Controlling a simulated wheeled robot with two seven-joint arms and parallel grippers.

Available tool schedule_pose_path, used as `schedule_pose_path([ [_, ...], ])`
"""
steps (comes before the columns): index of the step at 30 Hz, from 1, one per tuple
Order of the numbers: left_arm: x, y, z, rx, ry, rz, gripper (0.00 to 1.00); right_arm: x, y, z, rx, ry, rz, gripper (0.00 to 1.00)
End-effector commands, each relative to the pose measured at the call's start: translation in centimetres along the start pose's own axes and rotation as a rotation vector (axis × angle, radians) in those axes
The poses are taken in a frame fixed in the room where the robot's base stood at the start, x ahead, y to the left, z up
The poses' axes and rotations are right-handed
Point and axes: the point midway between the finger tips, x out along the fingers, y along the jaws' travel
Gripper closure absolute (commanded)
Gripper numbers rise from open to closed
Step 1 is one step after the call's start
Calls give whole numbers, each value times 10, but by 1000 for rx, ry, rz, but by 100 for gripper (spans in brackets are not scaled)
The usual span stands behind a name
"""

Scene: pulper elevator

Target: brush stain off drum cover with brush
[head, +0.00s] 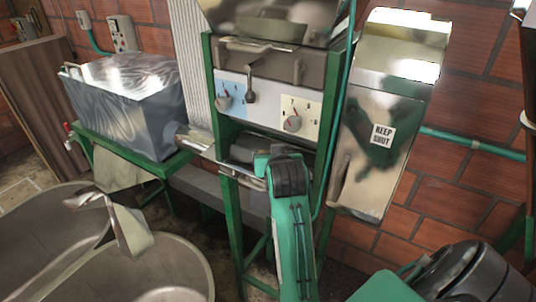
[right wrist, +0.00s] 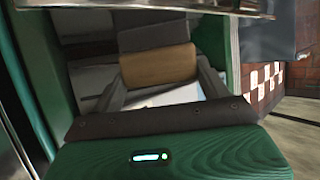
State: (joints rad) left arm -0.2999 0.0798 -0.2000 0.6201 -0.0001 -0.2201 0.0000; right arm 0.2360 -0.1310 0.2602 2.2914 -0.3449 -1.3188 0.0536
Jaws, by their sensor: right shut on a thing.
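My right gripper (right wrist: 160,78) is shut on a tan wooden block, the brush (right wrist: 158,64), which sits between its grey fingers in the right wrist view. The brush's bristles are not visible. In the head view my green right arm reaches into the opening under the machine's control panel, and its forearm hides the gripper and brush. A dark rounded drum-like part (head: 250,149) shows in that opening, just beyond my wrist; I cannot tell for sure that it is the drum cover. No stain can be made out. My left gripper is not in view.
The machine's green frame posts (head: 224,215) stand close on both sides of my wrist. Above is the panel with knobs (head: 268,100). A steel box marked "KEEP SHUT" (head: 378,140) is at right. A metal tank (head: 125,105) and large round basins (head: 150,275) are at left.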

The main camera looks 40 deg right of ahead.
Motion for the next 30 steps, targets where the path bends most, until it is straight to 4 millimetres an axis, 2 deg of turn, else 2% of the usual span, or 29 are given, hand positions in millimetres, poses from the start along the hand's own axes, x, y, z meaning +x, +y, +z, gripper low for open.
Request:
schedule_pose_path([
  [30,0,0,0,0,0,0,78,-30,44,16,0,-2,1,41],
])
